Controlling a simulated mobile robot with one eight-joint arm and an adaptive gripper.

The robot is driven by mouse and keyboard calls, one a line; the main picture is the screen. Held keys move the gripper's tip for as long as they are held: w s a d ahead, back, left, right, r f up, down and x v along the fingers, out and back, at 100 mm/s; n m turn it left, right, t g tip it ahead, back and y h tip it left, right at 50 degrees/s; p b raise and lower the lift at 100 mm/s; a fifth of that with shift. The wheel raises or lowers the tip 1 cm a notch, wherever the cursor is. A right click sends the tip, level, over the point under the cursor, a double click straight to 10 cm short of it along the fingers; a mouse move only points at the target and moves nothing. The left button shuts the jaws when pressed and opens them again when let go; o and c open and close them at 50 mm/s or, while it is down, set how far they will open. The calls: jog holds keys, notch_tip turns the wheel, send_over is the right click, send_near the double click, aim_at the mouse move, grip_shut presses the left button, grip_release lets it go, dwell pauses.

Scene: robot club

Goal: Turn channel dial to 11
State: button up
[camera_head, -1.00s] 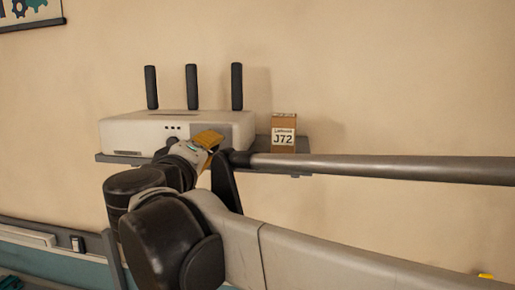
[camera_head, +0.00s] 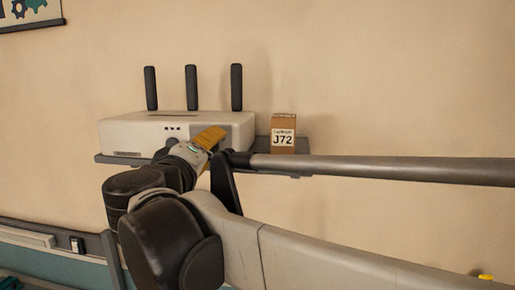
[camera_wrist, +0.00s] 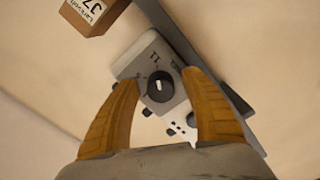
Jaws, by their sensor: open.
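The white router (camera_head: 150,131) sits on a grey wall shelf, with three dark antennas standing up from it. In the wrist view its grey dial panel (camera_wrist: 145,62) shows a round dark channel dial (camera_wrist: 159,86) with a white mark. Some lettering shows around the dial, too small to read surely. My gripper (camera_wrist: 163,84) is open, its two orange fingers either side of the dial in the picture; I cannot tell whether they touch it. In the head view my gripper (camera_head: 209,138) is in front of the router's right part, and my arm hides the dial there.
A small brown box labelled J72 (camera_head: 283,133) stands on the shelf (camera_head: 305,174) right of the router; it also shows at the wrist view's top left (camera_wrist: 93,14). Plain wall lies behind. A poster (camera_head: 30,15) hangs at the upper left.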

jog(key=s, duration=1.2)
jog(key=shift+a, duration=0.45)
jog(key=shift+w, duration=0.1)
jog(key=w+d+f+m+g+h+b, duration=0.15)
jog(key=d+f+g+b, duration=0.4)
jog(key=d+f, duration=0.85)
jog(key=w+d+f+m+g+h+b, duration=0.1)
jog(key=d+f+m+g+b, duration=0.15)
jog(key=d+f+b, duration=1.1)
jog(key=s+d+f+m+g+y+b, duration=0.1)
jog(key=s+d+f+m+b, duration=0.1)
jog(key=f, duration=1)
jog(key=s+d+f+m+g+y+b, duration=0.1)
jog(key=s+f+b, duration=0.4)
jog(key=f, duration=0.7)
jog(key=s+d+f+m+y+b, duration=0.1)
jog(key=s+d+f+m+b, duration=0.3)
jog(key=f, duration=0.8)
jog(key=shift+d+f+g+y+b, duration=0.25)
jog(key=shift+g+y+b, duration=0.15)
jog(key=shift+b, duration=0.4)
